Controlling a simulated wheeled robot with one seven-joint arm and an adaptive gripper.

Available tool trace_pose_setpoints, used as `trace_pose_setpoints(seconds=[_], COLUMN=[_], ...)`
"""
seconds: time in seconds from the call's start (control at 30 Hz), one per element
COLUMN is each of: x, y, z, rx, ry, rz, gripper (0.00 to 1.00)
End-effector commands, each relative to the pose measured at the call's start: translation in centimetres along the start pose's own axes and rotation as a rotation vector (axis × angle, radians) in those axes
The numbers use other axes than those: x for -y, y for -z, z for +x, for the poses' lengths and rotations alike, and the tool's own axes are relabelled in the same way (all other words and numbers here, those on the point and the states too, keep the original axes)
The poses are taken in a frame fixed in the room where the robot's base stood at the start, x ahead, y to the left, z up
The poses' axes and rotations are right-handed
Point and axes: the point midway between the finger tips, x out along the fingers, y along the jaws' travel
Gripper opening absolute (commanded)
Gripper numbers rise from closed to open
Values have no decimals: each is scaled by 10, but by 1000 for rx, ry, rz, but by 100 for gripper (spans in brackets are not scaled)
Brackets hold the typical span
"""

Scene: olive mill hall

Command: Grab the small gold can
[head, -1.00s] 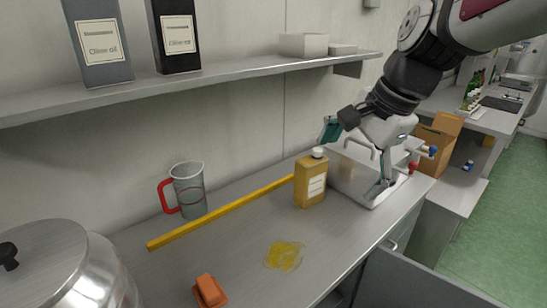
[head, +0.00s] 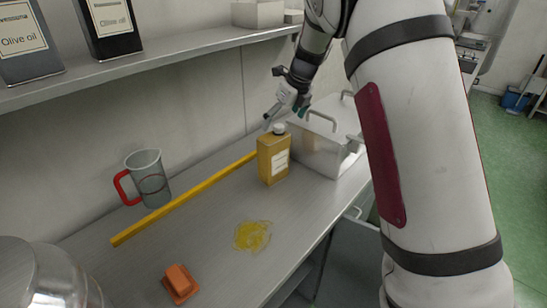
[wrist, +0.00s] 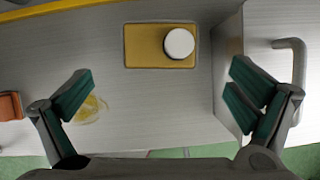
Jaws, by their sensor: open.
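The small gold can (head: 273,158) has a white cap and a pale label and stands upright on the steel counter. In the wrist view the gold can (wrist: 145,46) is seen from above, its cap (wrist: 179,44) toward the right. My gripper (head: 283,115) is above and just behind the can in the head view, partly hidden by my arm. In the wrist view my gripper (wrist: 160,92) is open, its teal-padded fingers spread wide. The can lies ahead of the fingertips, between their lines, and nothing is held.
A lidded steel container (head: 318,150) stands close right of the can; in the wrist view its edge is near the right finger. A yellow bar (head: 190,194), red-handled jug (head: 150,180), oil smear (head: 252,235) and orange block (head: 180,281) are on the counter. A shelf (head: 160,55) runs above.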

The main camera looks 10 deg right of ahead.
Motion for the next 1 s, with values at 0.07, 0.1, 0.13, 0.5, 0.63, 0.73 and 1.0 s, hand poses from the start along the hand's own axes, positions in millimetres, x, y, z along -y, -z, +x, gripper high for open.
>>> trace_pose_setpoints(seconds=[0.07,0.1,0.13,0.5,0.63,0.73,1.0], x=[0,0,0,0,0,0,0], y=[1,1,2,2,3,3,2], z=[17,24,29,61,79,93,106], rx=[-3,-3,-4,-2,-3,-3,0], ry=[-2,-1,-2,0,-2,-1,0], rz=[1,1,1,-1,0,-3,-2], gripper=[100,100,100,100,100,100,100])
